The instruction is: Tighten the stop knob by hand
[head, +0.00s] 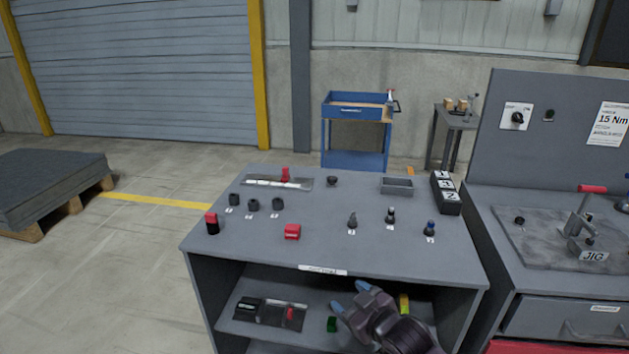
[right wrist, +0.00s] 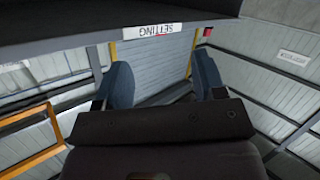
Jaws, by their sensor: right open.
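The grey setting bench (head: 340,250) stands in front of me. At its back left lies a metal rail (head: 262,182) with a red block (head: 285,174) on it. A small black knob (head: 332,181) stands to the right of the rail. I cannot tell which of these parts is the stop knob. My right gripper (head: 350,297) is open and empty at the bench's front, below the top's front edge. In the right wrist view its two blue fingers (right wrist: 163,80) stand wide apart under the SETTING label (right wrist: 149,32). My left gripper is out of view.
Several black parts (head: 252,205), a red block (head: 292,232) and a grey tray (head: 397,186) are on the top. A jig bench (head: 545,245) is at right.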

